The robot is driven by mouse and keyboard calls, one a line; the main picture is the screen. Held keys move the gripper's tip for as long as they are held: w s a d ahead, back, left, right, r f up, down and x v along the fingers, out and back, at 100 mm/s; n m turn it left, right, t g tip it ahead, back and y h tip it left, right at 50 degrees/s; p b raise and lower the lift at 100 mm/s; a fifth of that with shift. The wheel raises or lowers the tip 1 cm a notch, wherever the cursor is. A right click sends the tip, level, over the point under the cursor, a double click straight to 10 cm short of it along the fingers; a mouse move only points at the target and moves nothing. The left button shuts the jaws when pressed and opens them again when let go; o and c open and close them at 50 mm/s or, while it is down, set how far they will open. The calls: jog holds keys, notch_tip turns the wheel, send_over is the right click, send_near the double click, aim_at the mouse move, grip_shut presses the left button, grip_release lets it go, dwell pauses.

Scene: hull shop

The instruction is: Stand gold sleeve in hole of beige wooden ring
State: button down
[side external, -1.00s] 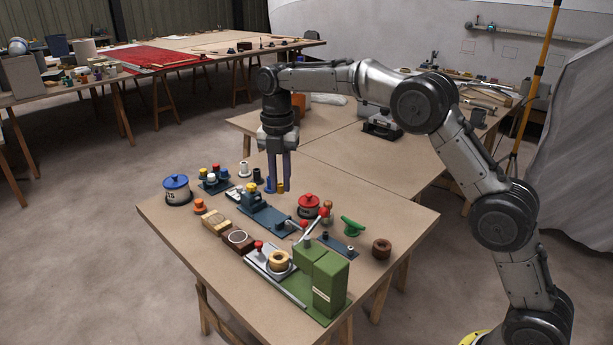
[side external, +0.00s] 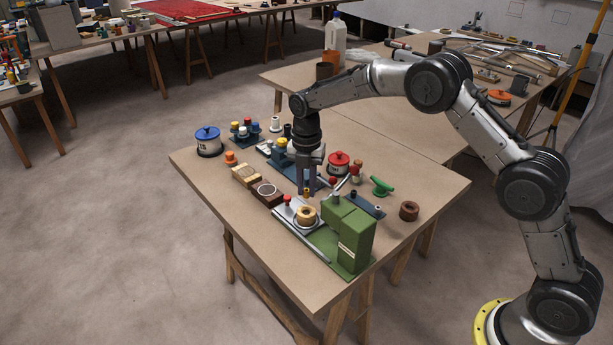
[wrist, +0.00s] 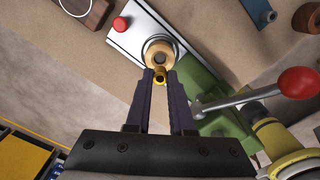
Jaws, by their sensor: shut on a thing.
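The beige wooden ring (side external: 306,215) sits on a round seat on the silver plate of the green machine. In the wrist view the ring (wrist: 161,48) lies just beyond my fingertips, and its hole shows. My gripper (side external: 306,192) points down behind the ring in the side view. Its fingers (wrist: 160,77) are shut on the small gold sleeve (wrist: 159,77), which is held at the fingertips. The sleeve appears above the plate and apart from the ring's hole. Its lower end is hard to make out in the side view.
The green machine (side external: 356,240) has a lever with a red ball (wrist: 298,81) close to the right of my fingers. A red knob (wrist: 121,23) stands on the silver plate. A dark brown ring (side external: 409,210) lies at right. The front table area is clear.

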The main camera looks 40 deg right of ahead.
aim_at(306, 196)
jog(key=shift+f, duration=2.35)
jog(key=shift+r, duration=0.2)
dwell(0.4)
jog(key=shift+r, duration=0.3)
jog(key=shift+f, duration=0.8)
dwell(0.8)
jog(key=shift+r, duration=0.2)
jog(key=shift+r, duration=0.65)
jog(key=shift+f, duration=0.8)
dwell(0.8)
jog(key=c, duration=1.1)
grip_release()
